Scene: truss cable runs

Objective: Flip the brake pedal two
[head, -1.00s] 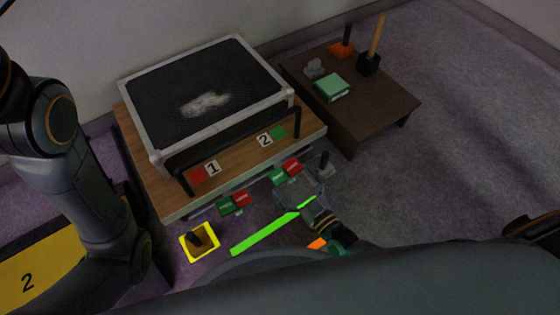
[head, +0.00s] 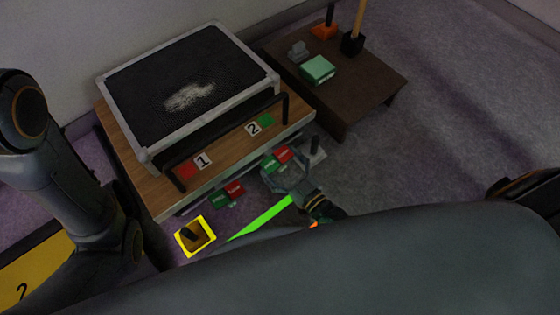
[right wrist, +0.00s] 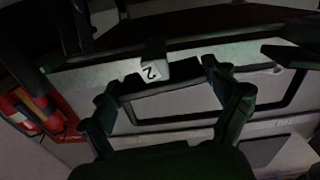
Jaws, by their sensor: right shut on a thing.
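The pedal labels, a green and red pair (head: 276,158), sit at the lower front edge of the wooden-topped case below the number 2 plate (head: 253,128). A second green and red pair (head: 227,195) sits below the number 1 plate (head: 203,161). My right gripper (head: 284,180) is just in front of the pair at 2. In the right wrist view, a dark bar with a white 2 tag (right wrist: 151,72) spans between my right fingers (right wrist: 170,95), which are shut on it; it looks like brake pedal two. My left arm comes in at left; its gripper is out of view.
A black-topped case with a silver rim (head: 104,92) stands on the wood, with a black handle bar in front. A yellow-framed box (head: 182,237) and a bright green strip (head: 262,218) lie nearer. A dark low table (head: 375,85) holds small items. Carpet at right is clear.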

